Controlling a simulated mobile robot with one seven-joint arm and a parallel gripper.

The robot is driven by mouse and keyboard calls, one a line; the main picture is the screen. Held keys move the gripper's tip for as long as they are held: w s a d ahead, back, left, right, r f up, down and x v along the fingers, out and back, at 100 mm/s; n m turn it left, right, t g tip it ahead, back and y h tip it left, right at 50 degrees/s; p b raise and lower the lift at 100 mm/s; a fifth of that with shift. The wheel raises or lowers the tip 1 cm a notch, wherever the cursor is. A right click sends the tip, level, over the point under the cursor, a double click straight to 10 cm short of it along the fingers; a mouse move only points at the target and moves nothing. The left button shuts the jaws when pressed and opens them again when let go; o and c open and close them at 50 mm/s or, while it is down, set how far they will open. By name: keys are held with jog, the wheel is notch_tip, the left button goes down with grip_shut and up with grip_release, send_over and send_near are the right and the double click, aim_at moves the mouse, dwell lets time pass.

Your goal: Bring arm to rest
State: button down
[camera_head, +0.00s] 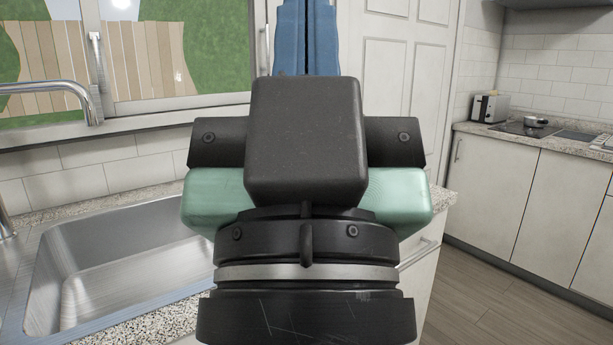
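My arm's black wrist, with a pale metal ring, rises from the bottom middle of the head view. My gripper (306,140) is at its end, seen from behind as a dark block with a dark bar sticking out on both sides. A pale green thing (403,196) shows on both sides behind the wrist.
A steel sink (120,262) is set in a speckled counter at left, with a tap (85,98) and window behind. A toaster (489,107) and pot (536,121) are on the right counter. Open floor (490,290) lies at lower right.

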notch_tip(320, 180, up, 25)
jog(key=p, duration=2.2)
jog(key=shift+f, duration=0.15)
